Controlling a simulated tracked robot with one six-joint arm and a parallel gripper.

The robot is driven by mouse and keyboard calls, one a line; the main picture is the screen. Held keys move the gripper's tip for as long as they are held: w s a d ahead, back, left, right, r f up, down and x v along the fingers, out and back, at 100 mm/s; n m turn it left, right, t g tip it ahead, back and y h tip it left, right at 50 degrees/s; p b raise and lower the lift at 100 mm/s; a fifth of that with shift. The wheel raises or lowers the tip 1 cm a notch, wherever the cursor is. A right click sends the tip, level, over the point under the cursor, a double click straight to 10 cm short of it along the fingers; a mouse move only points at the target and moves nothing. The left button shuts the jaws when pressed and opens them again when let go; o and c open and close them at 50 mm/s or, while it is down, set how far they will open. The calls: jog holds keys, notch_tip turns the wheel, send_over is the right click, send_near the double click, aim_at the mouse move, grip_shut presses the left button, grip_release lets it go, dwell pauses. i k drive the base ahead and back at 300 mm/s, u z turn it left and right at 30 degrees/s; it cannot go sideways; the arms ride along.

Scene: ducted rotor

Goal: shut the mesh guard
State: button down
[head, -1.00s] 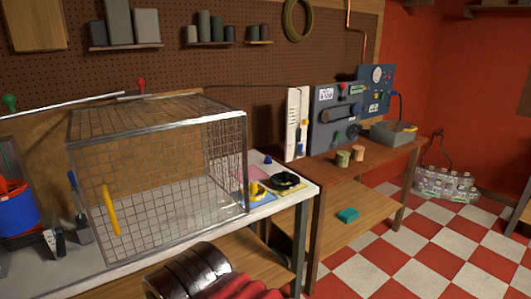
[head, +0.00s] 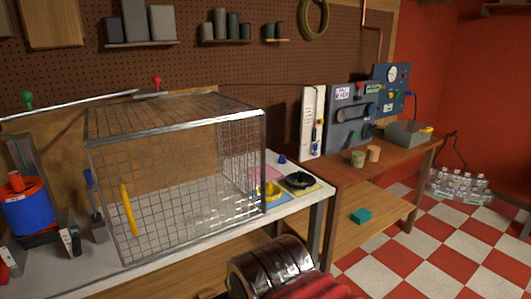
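The mesh guard (head: 185,118) is a box-shaped wire cage in a grey metal frame, standing on the white bench top (head: 80,275) at left centre. A yellow upright handle (head: 129,210) sits near the left side of its front. I cannot tell whether the front is fully shut or slightly ajar. No rotor can be made out through the mesh. My gripper is not in view; only a chrome and red part of my arm shows at the bottom middle, in front of the bench.
A blue and red container (head: 28,212) stands left of the guard. A yellow object (head: 268,190) and a black round object (head: 299,181) lie right of it. A wooden bench (head: 395,158) with panels stands further right. Checkered floor is free at lower right.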

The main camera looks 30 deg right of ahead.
aim_at(256, 111)
jog(key=u, duration=0.05)
jog(key=i, duration=1)
jog(key=z, duration=0.05)
